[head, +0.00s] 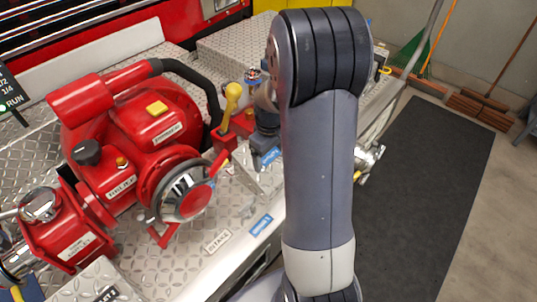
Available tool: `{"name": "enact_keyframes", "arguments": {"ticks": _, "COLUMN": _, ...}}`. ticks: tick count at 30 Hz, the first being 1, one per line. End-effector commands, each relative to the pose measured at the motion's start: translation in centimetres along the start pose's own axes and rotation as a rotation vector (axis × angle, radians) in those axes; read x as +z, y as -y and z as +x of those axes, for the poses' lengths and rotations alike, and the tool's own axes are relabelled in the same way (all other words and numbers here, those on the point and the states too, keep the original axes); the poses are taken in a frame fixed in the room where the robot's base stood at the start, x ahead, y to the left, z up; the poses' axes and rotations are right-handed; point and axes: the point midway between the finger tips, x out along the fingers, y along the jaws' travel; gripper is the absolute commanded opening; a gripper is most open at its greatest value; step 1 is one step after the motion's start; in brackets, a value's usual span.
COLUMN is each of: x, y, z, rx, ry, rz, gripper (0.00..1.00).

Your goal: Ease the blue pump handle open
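I cannot make out a blue pump handle for certain. My raised arm covers the middle of the head view and may hide it. A red pump (130,130) stands on the diamond-plate deck at the left. A lever with a yellow knob (232,92) rises to the right of the pump. Small blue labels show on the deck edge (261,225) and near a silver block (270,157) beside my arm. A blue piece (22,291) is cut off at the lower left corner.
The diamond-plate deck (238,190) has a raised edge beside my arm. A black hose (195,78) arches behind the pump. A silver fitting (369,158) sticks out right of my arm. A dark mat (425,190) lies clear on the floor; brooms lean at the back right.

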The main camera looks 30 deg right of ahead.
Motion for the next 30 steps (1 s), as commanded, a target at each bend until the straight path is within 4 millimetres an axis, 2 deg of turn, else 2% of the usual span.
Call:
{"name": "enact_keyframes", "arguments": {"ticks": 1, "x": 0.0, "y": 0.0, "z": 0.0, "rx": 0.000, "ry": 0.000, "rz": 0.000, "gripper": 0.84}}
{"name": "enact_keyframes", "arguments": {"ticks": 5, "x": 0.0, "y": 0.0, "z": 0.0, "rx": -0.001, "ry": 0.000, "rz": 0.000, "gripper": 0.95}}
{"name": "enact_keyframes", "arguments": {"ticks": 14, "x": -0.1, "y": 0.0, "z": -0.3, "rx": 0.000, "ry": -0.001, "rz": 0.000, "gripper": 0.95}}
{"name": "enact_keyframes", "arguments": {"ticks": 17, "x": -0.1, "y": 0.0, "z": -1.5, "rx": 0.002, "ry": -0.003, "rz": 0.000, "gripper": 0.95}}
{"name": "enact_keyframes", "arguments": {"ticks": 24, "x": -0.1, "y": -0.1, "z": -6.3, "rx": 0.003, "ry": -0.005, "rz": 0.000, "gripper": 0.95}}
{"name": "enact_keyframes", "arguments": {"ticks": 30, "x": -0.1, "y": 0.0, "z": -9.5, "rx": 0.001, "ry": -0.002, "rz": 0.000, "gripper": 0.95}}
